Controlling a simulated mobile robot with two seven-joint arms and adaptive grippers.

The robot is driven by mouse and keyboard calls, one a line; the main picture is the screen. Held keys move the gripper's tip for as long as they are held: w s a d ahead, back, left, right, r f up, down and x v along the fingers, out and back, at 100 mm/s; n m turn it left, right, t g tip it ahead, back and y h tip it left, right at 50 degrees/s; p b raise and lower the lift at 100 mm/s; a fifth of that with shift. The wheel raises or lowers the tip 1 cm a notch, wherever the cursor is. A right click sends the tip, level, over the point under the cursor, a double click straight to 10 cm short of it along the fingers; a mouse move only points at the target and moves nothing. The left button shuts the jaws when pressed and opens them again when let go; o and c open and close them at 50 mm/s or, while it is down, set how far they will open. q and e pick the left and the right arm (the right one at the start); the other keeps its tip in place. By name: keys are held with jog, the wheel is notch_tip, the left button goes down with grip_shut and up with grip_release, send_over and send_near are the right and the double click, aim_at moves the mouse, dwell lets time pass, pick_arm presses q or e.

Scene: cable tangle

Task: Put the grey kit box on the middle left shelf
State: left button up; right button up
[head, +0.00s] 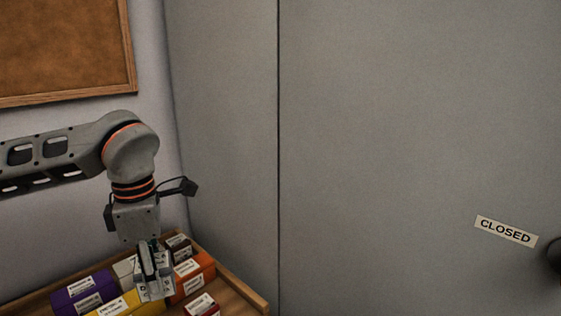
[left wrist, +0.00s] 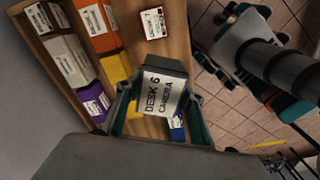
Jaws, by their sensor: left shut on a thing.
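My left gripper (head: 153,272) is over the wooden tray of boxes in the head view, pointing down. It is shut on a grey box with a white label, which reads "DESK 6 CAMERA" in the left wrist view. This grey kit box (left wrist: 165,64) sits between the two fingers (left wrist: 158,118), its dark grey edge showing past the label. I cannot tell whether it is clear of the boxes below. No middle left shelf can be made out in either view. My right gripper is not seen.
The wooden tray (head: 236,290) holds purple (head: 84,292), yellow (head: 118,304), orange (head: 194,276) and other labelled boxes. A large grey panelled surface (head: 400,130) with a "CLOSED" sign (head: 506,231) stands to the right. A cork board (head: 60,45) hangs at the upper left.

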pick_arm(q)
jog(key=f+m, duration=0.4)
jog(key=m, duration=0.3)
jog(key=s+f+m, duration=0.1)
jog(key=f+m, duration=0.3)
jog(key=m, duration=0.4)
jog(key=s+f+m, duration=0.1)
jog(key=f+m, duration=0.2)
jog(key=m, duration=0.4)
jog(key=shift+a+f+m, duration=0.15)
jog(key=shift+f+m, duration=0.25)
